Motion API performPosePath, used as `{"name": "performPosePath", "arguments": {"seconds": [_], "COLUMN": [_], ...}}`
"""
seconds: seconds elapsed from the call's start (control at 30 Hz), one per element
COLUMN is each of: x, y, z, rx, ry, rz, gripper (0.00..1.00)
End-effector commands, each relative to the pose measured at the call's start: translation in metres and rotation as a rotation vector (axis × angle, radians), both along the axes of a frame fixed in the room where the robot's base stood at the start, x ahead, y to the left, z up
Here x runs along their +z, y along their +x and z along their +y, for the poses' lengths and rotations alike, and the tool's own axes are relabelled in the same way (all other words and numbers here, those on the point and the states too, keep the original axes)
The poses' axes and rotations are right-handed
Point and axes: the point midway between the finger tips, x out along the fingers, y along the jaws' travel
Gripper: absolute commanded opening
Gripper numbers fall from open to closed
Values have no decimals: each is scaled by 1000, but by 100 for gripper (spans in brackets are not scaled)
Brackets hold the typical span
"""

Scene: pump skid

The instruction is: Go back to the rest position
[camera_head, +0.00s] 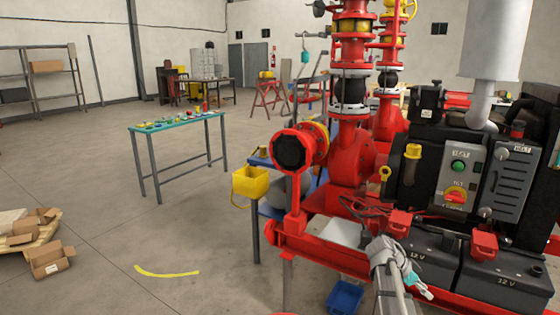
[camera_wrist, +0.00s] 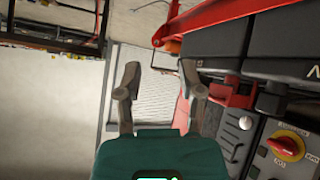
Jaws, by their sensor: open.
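Behind the fingers lies a light grey flat plate (camera_wrist: 140,68). In the head view my gripper (camera_head: 418,284) is at the lower right, in front of the black 12 V batteries (camera_head: 508,284) of the pump skid. Its fingers are small there, and the arm hides part of the skid's front.
The red pump (camera_head: 350,160) and its pipes rise behind the arm. The control panel (camera_head: 462,172) with a red knob (camera_head: 456,196) is close by; the knob (camera_wrist: 287,146) also shows in the wrist view. A yellow bin (camera_head: 250,184) is left. Open floor lies left of the skid.

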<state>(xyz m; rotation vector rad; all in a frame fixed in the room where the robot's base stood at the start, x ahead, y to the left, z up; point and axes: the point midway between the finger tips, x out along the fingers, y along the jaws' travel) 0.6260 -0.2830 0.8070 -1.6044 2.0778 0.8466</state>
Motion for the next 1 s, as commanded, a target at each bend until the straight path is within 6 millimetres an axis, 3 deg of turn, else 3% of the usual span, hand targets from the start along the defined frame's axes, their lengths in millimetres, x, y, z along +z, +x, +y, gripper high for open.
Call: {"name": "performPosePath", "arguments": {"seconds": [0.3, 0.7, 1.0], "x": [-37, -64, -69], "y": [-24, -59, -80], "z": [91, 206, 260], "rx": [422, 1044, 1370], "ry": [372, 732, 855], "rz": [209, 384, 429], "gripper": [50, 50, 50]}}
